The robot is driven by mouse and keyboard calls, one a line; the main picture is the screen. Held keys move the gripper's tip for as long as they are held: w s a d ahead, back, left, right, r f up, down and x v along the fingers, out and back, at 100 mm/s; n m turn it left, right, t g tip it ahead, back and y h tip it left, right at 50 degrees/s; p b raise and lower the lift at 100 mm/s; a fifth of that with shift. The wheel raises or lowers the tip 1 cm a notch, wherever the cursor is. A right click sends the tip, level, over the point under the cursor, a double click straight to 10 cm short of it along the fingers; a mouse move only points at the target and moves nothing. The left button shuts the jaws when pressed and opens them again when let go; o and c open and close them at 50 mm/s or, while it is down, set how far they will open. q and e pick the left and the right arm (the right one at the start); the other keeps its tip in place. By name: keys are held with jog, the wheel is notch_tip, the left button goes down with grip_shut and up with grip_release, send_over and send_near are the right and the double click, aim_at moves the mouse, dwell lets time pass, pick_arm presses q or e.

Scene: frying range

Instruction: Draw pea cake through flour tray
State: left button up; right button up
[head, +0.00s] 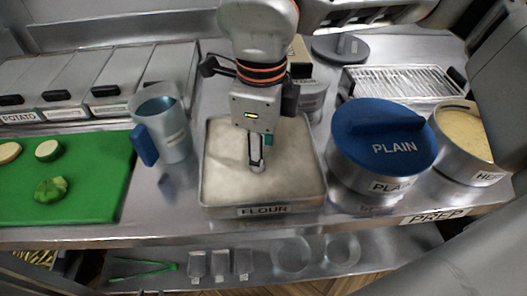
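The flour tray (264,211) is a square metal tray labelled FLOUR, filled with pale flour, in the middle of the counter. My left gripper (257,163) points down over the tray, with its fingertips at or just above the flour. Its fingers are seen nearly edge-on, so I cannot tell whether they are open or shut. I cannot make out a pea cake at the fingertips or in the flour; any piece there is hidden or too small to tell. My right gripper is not in view.
A blue-handled jug (164,127) stands left of the tray. A green board (95,180) holds cut vegetables (50,190). A blue-lidded PLAIN pot (383,145) stands close on the right, beside an open pot (463,135). Lidded bins (68,85) and a wire rack (405,82) are behind.

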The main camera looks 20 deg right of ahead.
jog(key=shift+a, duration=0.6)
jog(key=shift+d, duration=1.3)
pick_arm(q)
jog(key=shift+w+r, duration=0.2)
jog(key=shift+r, duration=0.2)
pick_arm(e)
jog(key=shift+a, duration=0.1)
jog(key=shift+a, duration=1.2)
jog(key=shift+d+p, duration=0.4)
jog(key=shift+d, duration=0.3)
pick_arm(q)
jog(key=shift+w+r, duration=0.1)
jog(key=shift+r, duration=0.15)
jog(key=shift+w+r, duration=0.1)
jog(key=shift+r, duration=0.05)
